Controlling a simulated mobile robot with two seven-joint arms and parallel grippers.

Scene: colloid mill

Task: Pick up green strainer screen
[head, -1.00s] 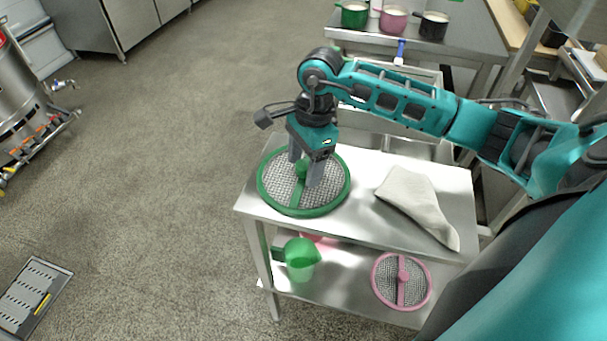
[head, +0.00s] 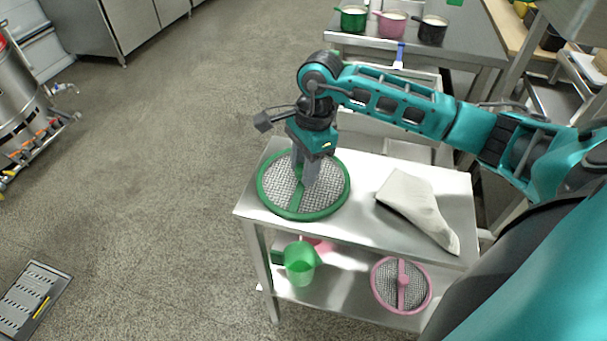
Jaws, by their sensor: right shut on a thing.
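The green strainer screen (head: 327,198) is a round grey mesh disc with a green rim and a green crossbar. It is at the left part of the steel cart's top shelf (head: 367,231); I cannot tell whether it touches the shelf. My right gripper (head: 304,183) points down over its middle. Its fingers are shut on the screen's central green handle, which they mostly hide. My left gripper is not in view.
A cream cloth (head: 415,205) lies on the cart top to the right. The lower shelf holds a green jug (head: 300,262) and a pink strainer screen (head: 388,287). Several pots, one a green pot (head: 352,19), stand on a back table.

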